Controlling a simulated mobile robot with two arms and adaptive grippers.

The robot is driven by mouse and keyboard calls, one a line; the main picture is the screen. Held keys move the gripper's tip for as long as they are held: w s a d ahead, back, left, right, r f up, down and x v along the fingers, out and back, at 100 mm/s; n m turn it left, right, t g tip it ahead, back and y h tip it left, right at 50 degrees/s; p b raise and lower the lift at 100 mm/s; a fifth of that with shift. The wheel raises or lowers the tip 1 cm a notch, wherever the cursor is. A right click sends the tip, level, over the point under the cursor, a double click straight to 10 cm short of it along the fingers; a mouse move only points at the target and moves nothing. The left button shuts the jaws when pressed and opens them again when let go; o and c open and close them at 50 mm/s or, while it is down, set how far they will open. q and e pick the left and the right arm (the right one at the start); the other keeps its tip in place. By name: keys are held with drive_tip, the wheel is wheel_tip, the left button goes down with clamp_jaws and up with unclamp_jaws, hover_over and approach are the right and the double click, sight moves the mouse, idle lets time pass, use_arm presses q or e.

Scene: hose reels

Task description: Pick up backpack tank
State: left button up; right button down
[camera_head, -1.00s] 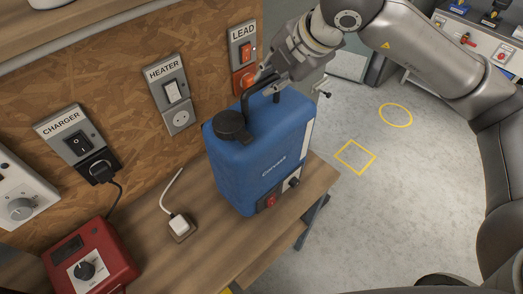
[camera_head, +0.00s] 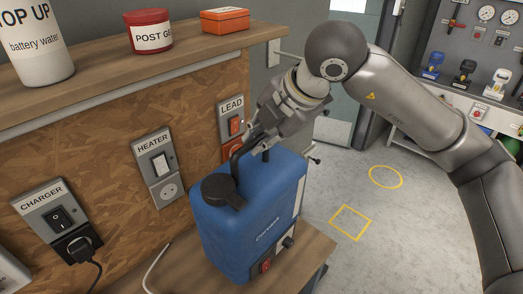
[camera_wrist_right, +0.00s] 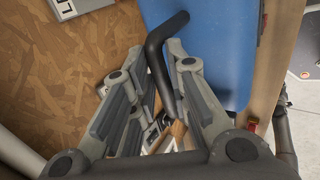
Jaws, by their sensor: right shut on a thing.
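The backpack tank (camera_head: 245,225) is a blue box with a black round cap and a black carrying handle (camera_head: 236,163) on top. It stands upright on the wooden bench, close to the panel wall. My right gripper (camera_head: 254,146) comes down from the upper right and is shut on the handle. In the right wrist view the black handle (camera_wrist_right: 160,65) runs between the two fingers, with the blue tank body (camera_wrist_right: 215,50) beyond them. The tank's lower front edge is near the bottom of the head view. My left gripper is not in view.
Behind the tank, the panel carries the LEAD (camera_head: 232,125), HEATER (camera_head: 159,170) and CHARGER (camera_head: 58,220) sockets. The shelf above holds a white bottle (camera_head: 33,45), a red tin (camera_head: 148,32) and an orange box (camera_head: 225,20). Open floor lies right of the bench (camera_head: 312,250).

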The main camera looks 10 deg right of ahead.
drive_tip(key=s+d+r+b, duration=0.5)
drive_tip(key=s+r, duration=0.5)
drive_tip(key=s, duration=0.2)
drive_tip(key=shift+s+d, duration=0.4)
drive_tip(key=shift+r, duration=0.15)
